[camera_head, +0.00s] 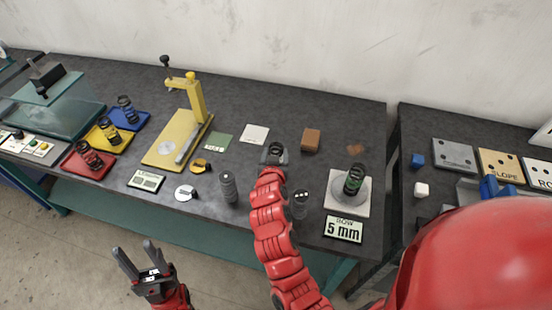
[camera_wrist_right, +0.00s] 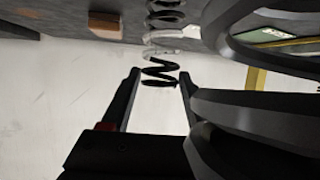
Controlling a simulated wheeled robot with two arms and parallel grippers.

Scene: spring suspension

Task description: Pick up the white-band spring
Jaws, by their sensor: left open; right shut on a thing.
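My right gripper (camera_head: 274,157) is over the dark bench and shut on a black coil spring (camera_head: 278,148). In the right wrist view the spring (camera_wrist_right: 162,68) is between the two fingers, with a pale white band (camera_wrist_right: 163,34) on its coils. In the head view the fingers and arm partly hide it, and I cannot tell whether it touches the bench. My left gripper (camera_head: 141,262) is open and empty, low in front of the bench.
Other dark springs stand on the red tray (camera_head: 75,168), yellow tray (camera_head: 95,146) and blue tray (camera_head: 140,120). Another spring (camera_head: 354,179) stands on a white plate (camera_head: 334,205). A yellow press (camera_head: 195,100), a brown block (camera_head: 311,140) and dark cylinders (camera_head: 228,187) (camera_head: 299,204) are nearby.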

